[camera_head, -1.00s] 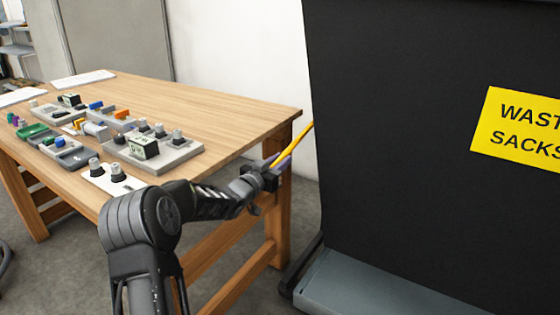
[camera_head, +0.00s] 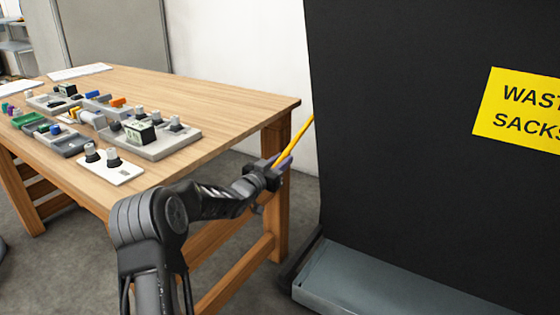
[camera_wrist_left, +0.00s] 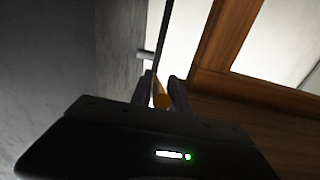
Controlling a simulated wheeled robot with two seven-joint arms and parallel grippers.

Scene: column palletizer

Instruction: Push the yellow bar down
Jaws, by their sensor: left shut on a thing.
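The yellow bar (camera_head: 294,140) slants up and to the right from my left gripper (camera_head: 279,163) to the left edge of the black panel. My left gripper is shut on the yellow bar near its lower end. In the left wrist view the bar (camera_wrist_left: 160,94) sits between the two dark fingers (camera_wrist_left: 163,92). The bar's upper end meets or passes behind the panel's edge; I cannot tell which. My right gripper is not in view.
A black panel (camera_head: 400,150) with a yellow waste sacks sign (camera_head: 520,110) stands right of the gripper, above a grey base (camera_head: 375,285). A wooden table (camera_head: 225,100) with several devices (camera_head: 150,138) stands close on the left. Grey floor shows between them.

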